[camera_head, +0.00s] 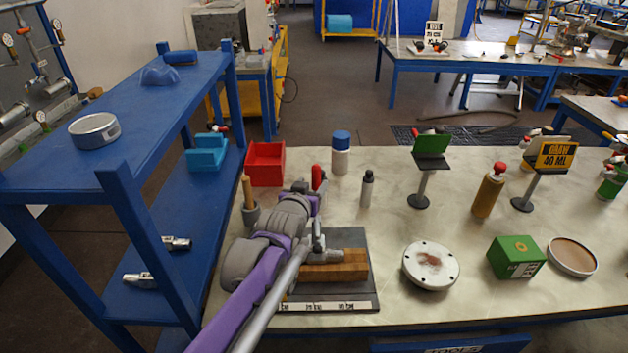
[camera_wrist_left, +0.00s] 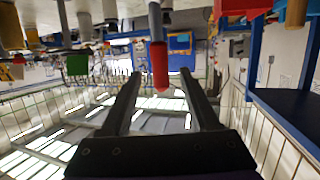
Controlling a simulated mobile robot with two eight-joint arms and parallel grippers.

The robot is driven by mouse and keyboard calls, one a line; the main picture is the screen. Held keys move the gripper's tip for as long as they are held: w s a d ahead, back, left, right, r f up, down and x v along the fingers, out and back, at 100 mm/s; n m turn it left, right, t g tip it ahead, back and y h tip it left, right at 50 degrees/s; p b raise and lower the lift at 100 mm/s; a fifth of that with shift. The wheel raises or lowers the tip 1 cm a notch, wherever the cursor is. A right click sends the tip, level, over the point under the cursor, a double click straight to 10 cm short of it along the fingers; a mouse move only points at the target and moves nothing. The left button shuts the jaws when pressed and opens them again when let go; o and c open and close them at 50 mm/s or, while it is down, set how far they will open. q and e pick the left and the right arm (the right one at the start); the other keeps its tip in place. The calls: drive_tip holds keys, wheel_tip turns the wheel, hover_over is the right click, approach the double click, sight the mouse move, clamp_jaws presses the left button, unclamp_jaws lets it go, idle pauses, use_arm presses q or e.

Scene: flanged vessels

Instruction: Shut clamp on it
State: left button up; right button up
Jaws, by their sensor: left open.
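A clamp with a red-tipped handle (camera_head: 318,178) stands on a dark base plate (camera_head: 358,262); its handle points up. Its metal parts (camera_head: 319,240) sit by a wooden block (camera_head: 335,268) on the plate. My left gripper (camera_head: 312,192) is close to the handle, and my arm hides part of the clamp. In the left wrist view, which is upside down, the red handle (camera_wrist_left: 160,66) lies between the open fingers of my left gripper (camera_wrist_left: 159,74), with a gap on each side. My right gripper is not in view.
A red bin (camera_head: 265,164), a pot with a wooden handle (camera_head: 250,205), and a blue-capped bottle (camera_head: 340,153) stand nearby. A round white flange (camera_head: 430,266) and green box (camera_head: 516,257) lie to the right. A blue shelf (camera_head: 135,125) borders the left.

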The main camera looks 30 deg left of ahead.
use_arm(q)
drive_tip(key=v, duration=0.7)
drive_tip(key=shift+s+p, duration=0.25)
drive_tip(key=shift+p, duration=0.1)
drive_tip(key=shift+d, duration=0.1)
